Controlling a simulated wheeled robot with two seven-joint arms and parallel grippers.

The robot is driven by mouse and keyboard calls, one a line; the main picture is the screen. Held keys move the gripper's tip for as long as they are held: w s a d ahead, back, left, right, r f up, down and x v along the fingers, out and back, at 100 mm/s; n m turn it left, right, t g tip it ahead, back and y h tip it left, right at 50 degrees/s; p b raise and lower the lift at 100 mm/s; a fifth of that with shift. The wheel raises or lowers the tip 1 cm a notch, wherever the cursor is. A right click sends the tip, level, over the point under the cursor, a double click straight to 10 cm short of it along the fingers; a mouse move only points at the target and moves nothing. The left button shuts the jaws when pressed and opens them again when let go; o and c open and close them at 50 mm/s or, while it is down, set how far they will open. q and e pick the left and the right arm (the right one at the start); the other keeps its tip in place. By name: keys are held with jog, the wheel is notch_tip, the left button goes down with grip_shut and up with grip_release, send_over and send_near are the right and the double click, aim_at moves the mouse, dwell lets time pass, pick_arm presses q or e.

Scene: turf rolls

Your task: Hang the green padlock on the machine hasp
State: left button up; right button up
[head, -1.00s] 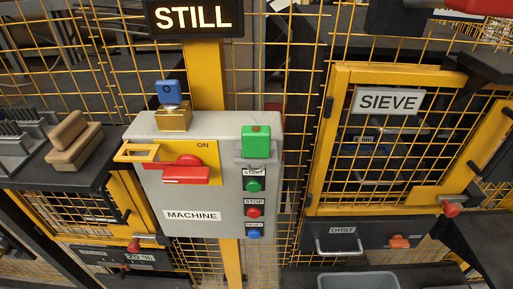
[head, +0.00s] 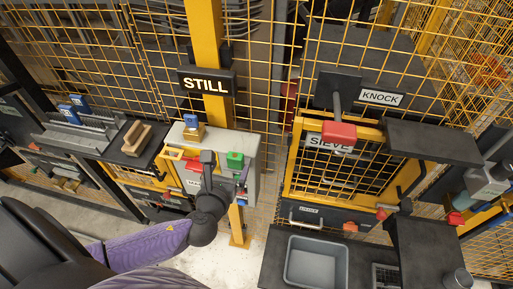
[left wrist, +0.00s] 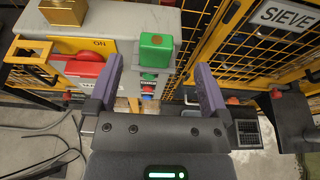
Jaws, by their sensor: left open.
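The green padlock (head: 235,159) is a green block with a brown spot on top. It sits at the right edge of the grey machine box (head: 248,145), above the buttons. It also shows in the left wrist view (left wrist: 156,48). The yellow hasp loop (head: 174,154) sticks out at the left of the box, beside the red switch handle; it shows at the left edge of the left wrist view (left wrist: 25,50). My left gripper (left wrist: 160,63) is open and empty, its fingers to either side of the padlock in the picture, apart from it. My right gripper is out of view.
A brass block with a blue top (head: 192,128) stands on the box. The STILL sign (head: 206,84) hangs above on the yellow post. The SIEVE cage door (head: 330,175), a red knock hammer head (head: 337,134) and a grey bin (head: 317,262) are to the right.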

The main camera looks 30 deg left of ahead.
aim_at(236, 153)
pick_arm(q)
jog(key=x, duration=0.3)
jog(key=b+x, duration=0.1)
jog(key=x, duration=0.2)
jog(key=f+x, duration=0.1)
jog(key=x, duration=0.2)
jog(key=shift+s+a, duration=0.1)
jog(key=shift+s, duration=0.05)
jog(key=shift+s+r, duration=0.1)
grip_shut()
